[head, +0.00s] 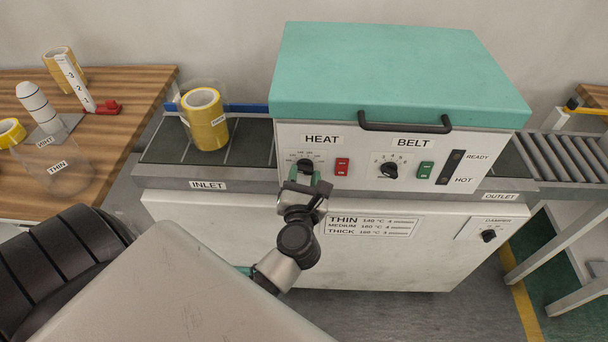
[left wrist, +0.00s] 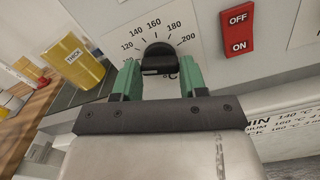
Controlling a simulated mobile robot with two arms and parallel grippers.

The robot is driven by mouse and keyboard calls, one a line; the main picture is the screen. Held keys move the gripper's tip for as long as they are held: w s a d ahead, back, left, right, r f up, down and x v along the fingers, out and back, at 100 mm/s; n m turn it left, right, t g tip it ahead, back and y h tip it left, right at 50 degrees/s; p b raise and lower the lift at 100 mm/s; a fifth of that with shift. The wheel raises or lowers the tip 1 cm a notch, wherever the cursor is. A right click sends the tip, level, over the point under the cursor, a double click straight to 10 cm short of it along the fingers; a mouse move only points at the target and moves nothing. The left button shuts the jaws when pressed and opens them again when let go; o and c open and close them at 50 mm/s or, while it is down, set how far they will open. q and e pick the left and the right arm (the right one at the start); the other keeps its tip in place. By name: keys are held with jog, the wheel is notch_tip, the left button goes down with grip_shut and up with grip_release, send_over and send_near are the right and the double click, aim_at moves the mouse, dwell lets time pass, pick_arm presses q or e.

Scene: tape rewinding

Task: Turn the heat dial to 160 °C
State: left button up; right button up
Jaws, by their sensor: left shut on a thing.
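The black heat dial (head: 305,164) is on the white front panel of the teal-lidded machine, under the HEAT label. In the left wrist view the dial (left wrist: 158,52) has a scale around it with 120, 140, 160, 180 and 200. Where its pointer stands is not clear. My left gripper (head: 304,180) is at the dial from the front and below. In the left wrist view its green fingers (left wrist: 160,76) are on either side of the dial, shut on it. The lower part of the dial is hidden between them. My right gripper is not in view.
A red switch (head: 342,167) is close right of the dial, then the belt dial (head: 390,170) and a green switch (head: 425,170). A yellow tape roll (head: 206,122) marked THICK stands on the inlet belt at left. A black lid handle (head: 405,126) juts out above.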

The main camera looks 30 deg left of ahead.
pick_arm(q)
jog(key=m+p, duration=0.4)
jog(key=p, duration=0.1)
jog(key=shift+r+m, duration=0.25)
jog(key=shift+m, duration=0.15)
jog(key=m+p, duration=0.3)
jog(key=shift+m, duration=0.3)
jog(key=m+p, duration=0.4)
jog(key=m, duration=0.1)
jog(key=shift+f, duration=0.1)
jog(key=shift+f+m+p, duration=0.2)
jog(key=shift+m+p, duration=0.75)
jog(key=shift+m, duration=0.95)
jog(key=o, duration=0.9)
jog(key=shift+d, duration=0.1)
